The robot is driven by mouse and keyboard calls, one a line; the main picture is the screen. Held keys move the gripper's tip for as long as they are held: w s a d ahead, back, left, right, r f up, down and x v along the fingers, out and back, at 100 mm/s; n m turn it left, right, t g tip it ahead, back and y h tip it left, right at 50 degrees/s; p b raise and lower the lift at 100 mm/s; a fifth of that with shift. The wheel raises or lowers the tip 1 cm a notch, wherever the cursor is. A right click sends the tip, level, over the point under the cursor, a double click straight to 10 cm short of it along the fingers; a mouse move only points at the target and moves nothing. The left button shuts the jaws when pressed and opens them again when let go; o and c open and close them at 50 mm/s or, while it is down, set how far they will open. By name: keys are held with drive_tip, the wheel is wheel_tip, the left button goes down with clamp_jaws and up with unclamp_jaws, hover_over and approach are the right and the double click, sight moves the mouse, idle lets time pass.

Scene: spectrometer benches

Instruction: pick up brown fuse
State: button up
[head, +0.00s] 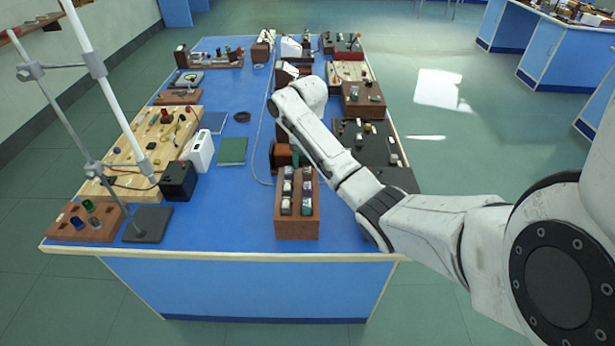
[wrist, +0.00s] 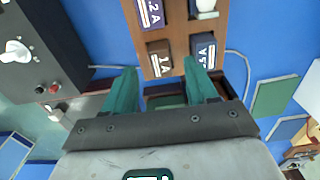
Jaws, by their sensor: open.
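The brown fuse (wrist: 160,58), a small block with a white label marked 1A, sits in a wooden rack (wrist: 186,22) in the wrist view. It is at the rack's end closest to my gripper. My gripper (wrist: 160,68) is open and empty, its two green fingers spread either side of that end in the picture. The fingers do not appear to touch the fuse. A dark fuse marked 5A (wrist: 203,48) is beside it, and a dark fuse marked 2A (wrist: 150,12) is farther up. In the head view the rack (head: 297,229) stands near the bench's front; my gripper is not clear there.
A dark instrument box (wrist: 40,50) with knobs is left in the wrist view. A green book (wrist: 272,96) lies right. In the head view, a black box (head: 178,181) and a stand base (head: 148,224) are left on the blue bench (head: 235,205), with clear surface before the rack.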

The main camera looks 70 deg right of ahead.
sight(307, 170)
drive_tip(key=shift+f, duration=1.65)
clamp_jaws()
